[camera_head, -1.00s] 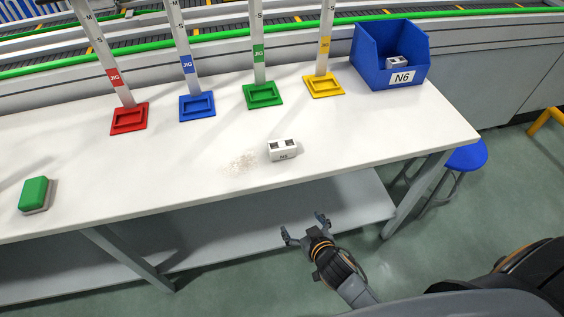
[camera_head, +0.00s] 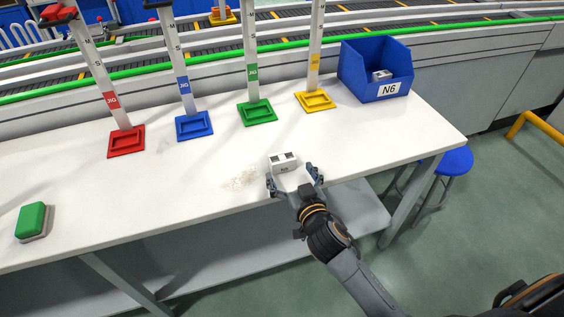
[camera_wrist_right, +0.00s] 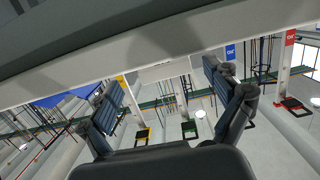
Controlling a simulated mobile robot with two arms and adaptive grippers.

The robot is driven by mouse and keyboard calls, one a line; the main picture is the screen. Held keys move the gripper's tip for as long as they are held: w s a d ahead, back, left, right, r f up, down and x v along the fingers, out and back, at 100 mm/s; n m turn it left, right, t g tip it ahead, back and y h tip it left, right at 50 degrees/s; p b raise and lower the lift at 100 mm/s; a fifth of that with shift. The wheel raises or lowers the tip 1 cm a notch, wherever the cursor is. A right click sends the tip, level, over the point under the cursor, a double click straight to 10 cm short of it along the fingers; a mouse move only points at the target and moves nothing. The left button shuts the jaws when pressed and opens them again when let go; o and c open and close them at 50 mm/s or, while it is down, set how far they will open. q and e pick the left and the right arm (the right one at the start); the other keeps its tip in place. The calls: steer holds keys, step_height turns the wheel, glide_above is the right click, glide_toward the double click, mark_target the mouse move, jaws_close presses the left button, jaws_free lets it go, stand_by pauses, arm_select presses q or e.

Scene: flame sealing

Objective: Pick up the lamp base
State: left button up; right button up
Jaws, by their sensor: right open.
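The lamp base, a small white block (camera_head: 283,161) with two dark openings on top and a small label, sits on the white table near its front edge. In the right wrist view a pale block (camera_wrist_right: 165,71) shows between the fingers. My right gripper (camera_head: 293,177) is open, its fingers spread at the near side of the block. The fingers (camera_wrist_right: 166,82) stand wide apart in the wrist view. I cannot tell whether they touch the block. My left gripper is not in view.
Red (camera_head: 126,141), blue (camera_head: 194,125), green (camera_head: 257,112) and yellow (camera_head: 315,100) jig stands line the table's back. A blue N6 bin (camera_head: 375,78) holds a similar white block. A green-topped sponge-like block (camera_head: 31,219) lies left. Pale crumbs (camera_head: 243,178) lie beside the base.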

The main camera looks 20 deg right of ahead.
mark_target(285, 166)
steer(key=w, duration=0.5)
steer(key=shift+w+a+f+p, duration=0.2)
steer(key=shift+a+f+p, duration=0.1)
steer(key=shift+r, duration=0.1)
steer(key=c, duration=1.4)
